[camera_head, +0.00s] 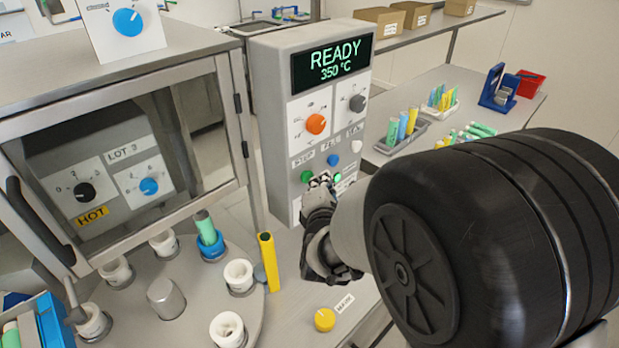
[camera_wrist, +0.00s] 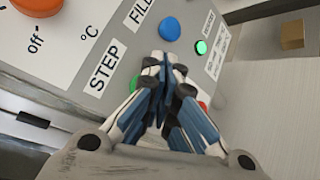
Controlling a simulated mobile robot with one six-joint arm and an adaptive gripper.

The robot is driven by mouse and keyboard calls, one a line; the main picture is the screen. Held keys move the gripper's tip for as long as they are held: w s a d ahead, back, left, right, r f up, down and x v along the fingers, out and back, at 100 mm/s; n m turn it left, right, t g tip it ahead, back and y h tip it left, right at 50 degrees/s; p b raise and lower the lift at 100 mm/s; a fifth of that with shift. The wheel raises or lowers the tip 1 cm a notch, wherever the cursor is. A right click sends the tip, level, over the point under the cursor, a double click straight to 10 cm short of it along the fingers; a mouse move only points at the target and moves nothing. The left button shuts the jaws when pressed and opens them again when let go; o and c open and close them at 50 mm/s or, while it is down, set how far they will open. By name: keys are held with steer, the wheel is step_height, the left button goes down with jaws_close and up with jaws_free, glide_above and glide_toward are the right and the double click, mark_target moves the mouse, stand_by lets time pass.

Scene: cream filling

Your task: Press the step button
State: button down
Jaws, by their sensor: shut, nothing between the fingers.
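The green step button (camera_head: 306,176) is on the front of the grey control panel (camera_head: 276,130), below the STEP label. In the wrist view the green button (camera_wrist: 134,82) shows only as a sliver at the left edge of my fingers, beside the STEP label (camera_wrist: 104,67). My gripper (camera_head: 321,182) is shut and empty, its fingertips in front of the panel just right of the green button. In the wrist view my gripper (camera_wrist: 166,64) covers most of the button. I cannot tell whether the fingertips touch it.
A small lit green lamp (camera_head: 337,177) is nearby. The display (camera_head: 333,63) reads READY 350 °C. A yellow tube (camera_head: 269,262) stands below left of my gripper.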

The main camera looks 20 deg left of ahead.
steer(key=shift+w+a, duration=0.2)
steer(key=shift+a, duration=0.35)
stand_by(0.5)
stand_by(0.4)
steer(key=shift+s+d, duration=0.2)
steer(key=shift+d, duration=0.25)
steer(key=shift+s+d, duration=0.2)
steer(key=shift+d, duration=0.25)
steer(key=d, duration=0.1)
steer(key=s+d, duration=0.1)
steer(key=d, duration=0.1)
steer(key=s+d+b, duration=0.1)
steer(key=shift+d, duration=0.3)
